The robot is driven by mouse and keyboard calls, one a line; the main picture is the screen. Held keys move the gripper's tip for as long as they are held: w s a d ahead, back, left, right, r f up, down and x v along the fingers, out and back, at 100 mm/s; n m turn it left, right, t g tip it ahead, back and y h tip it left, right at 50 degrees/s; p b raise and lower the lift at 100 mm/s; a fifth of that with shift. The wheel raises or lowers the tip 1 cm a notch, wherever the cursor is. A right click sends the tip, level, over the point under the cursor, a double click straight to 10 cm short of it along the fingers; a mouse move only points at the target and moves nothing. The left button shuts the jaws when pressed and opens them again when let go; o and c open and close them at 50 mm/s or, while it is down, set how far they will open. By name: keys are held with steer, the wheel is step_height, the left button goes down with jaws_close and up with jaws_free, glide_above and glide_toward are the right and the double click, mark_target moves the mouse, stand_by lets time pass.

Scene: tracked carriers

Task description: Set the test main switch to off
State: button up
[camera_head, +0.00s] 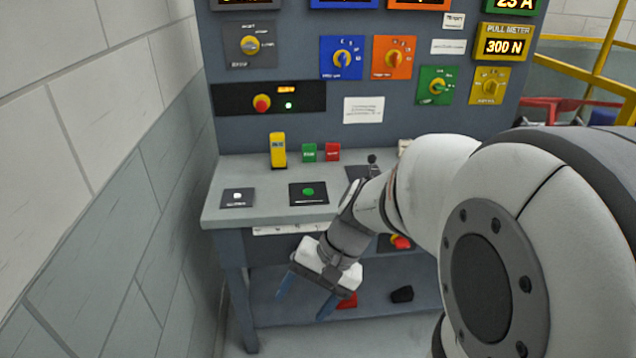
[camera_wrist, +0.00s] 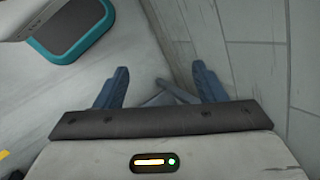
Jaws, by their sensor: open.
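Which control is the test main switch I cannot tell, as the labels are too small to read. On the upright panel, a rotary switch with a yellow knob on a dark plate (camera_head: 250,46) is at the upper left. Below it, a red knob on a yellow base (camera_head: 262,104) sits on a black strip beside a small lit display and a green light. My gripper (camera_head: 306,297) is open and empty, pointing down in front of the bench, below and well apart from these knobs. The wrist view shows both blue fingers (camera_wrist: 160,78) spread above the floor.
Blue, orange, green and yellow rotary switches (camera_head: 342,58) fill the panel's right. The bench top (camera_head: 265,175) holds a yellow device (camera_head: 278,150), push buttons and small blocks. A red-yellow knob (camera_head: 400,242) is under its front edge. A block wall (camera_head: 90,180) stands close at left.

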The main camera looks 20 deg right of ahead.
mark_target(404, 247)
steer(key=w+d+f+m+t+y+b, duration=0.25)
steer(key=w+d+f+m+t, duration=0.2)
steer(key=w+m, duration=0.35)
steer(key=w+d+f+m+t+y+b, duration=0.2)
steer(key=w+d+f+m+t+y, duration=0.25)
steer(key=w+m, duration=0.35)
steer(key=w+d+f+m+t+h+b, duration=0.1)
steer(key=d+f+m+t+h, duration=0.2)
steer(key=d+f+m+h, duration=0.5)
steer(key=d+f+m+t+h+b, duration=0.2)
steer(key=d+m+t+h, duration=0.1)
steer(key=d, duration=0.8)
steer(key=w+d+f+m+t+h+b, duration=0.1)
steer(key=d+f+m+t+h, duration=0.2)
steer(key=d+f+m+h, duration=0.5)
steer(key=w+d+n, duration=0.1)
steer(key=w, duration=0.1)
steer(key=w+d+r+y, duration=0.1)
steer(key=w, duration=0.1)
steer(key=w+d+r+n+y, duration=0.1)
steer(key=w, duration=0.1)
steer(key=shift+w+d+r+n, duration=0.15)
steer(key=shift+d+r+n, duration=0.05)
steer(key=shift+d+n, duration=0.1)
steer(key=shift+c, duration=0.2)
